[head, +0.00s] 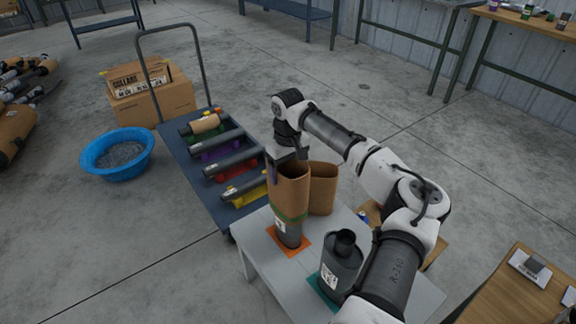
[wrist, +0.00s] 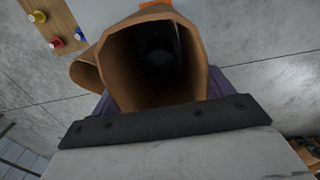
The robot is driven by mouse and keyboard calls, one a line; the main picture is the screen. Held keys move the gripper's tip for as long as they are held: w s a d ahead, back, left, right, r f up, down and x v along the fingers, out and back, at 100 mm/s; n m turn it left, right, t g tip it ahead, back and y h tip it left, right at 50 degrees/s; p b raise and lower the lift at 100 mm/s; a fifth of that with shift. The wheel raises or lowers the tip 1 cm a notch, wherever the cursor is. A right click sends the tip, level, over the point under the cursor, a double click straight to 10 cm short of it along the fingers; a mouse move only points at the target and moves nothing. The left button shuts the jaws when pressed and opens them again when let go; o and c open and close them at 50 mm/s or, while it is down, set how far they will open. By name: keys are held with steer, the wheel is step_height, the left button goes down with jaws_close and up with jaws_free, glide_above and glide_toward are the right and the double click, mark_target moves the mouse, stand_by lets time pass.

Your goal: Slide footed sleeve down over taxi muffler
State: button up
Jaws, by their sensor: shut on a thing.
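A brown cardboard sleeve (head: 288,188) with a green band near its lower end stands upright over a dark muffler (head: 288,238) on an orange mat (head: 301,249). The muffler's lower part with a white label shows below the sleeve; its upper part is hidden. My gripper (head: 278,170) is shut on the sleeve's upper rim. In the wrist view the sleeve (wrist: 207,62) opens in front of the gripper (wrist: 160,105), with a dark round shape deep inside. I cannot read the labels to tell which muffler is the taxi one. The sleeve's feet cannot be made out.
A second cardboard sleeve (head: 323,190) stands close behind the held one. Another labelled muffler (head: 342,262) stands on a teal mat at the table's front. A blue cart (head: 180,160) with several mufflers is left of the grey table (head: 262,268). A blue basin (head: 118,153) is farther left.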

steer(key=shift+f+b, duration=0.3)
steer(key=shift+f, duration=1)
steer(key=o, duration=1.2)
step_height(320, 180, up, 8)
steer(key=p, duration=0.7)
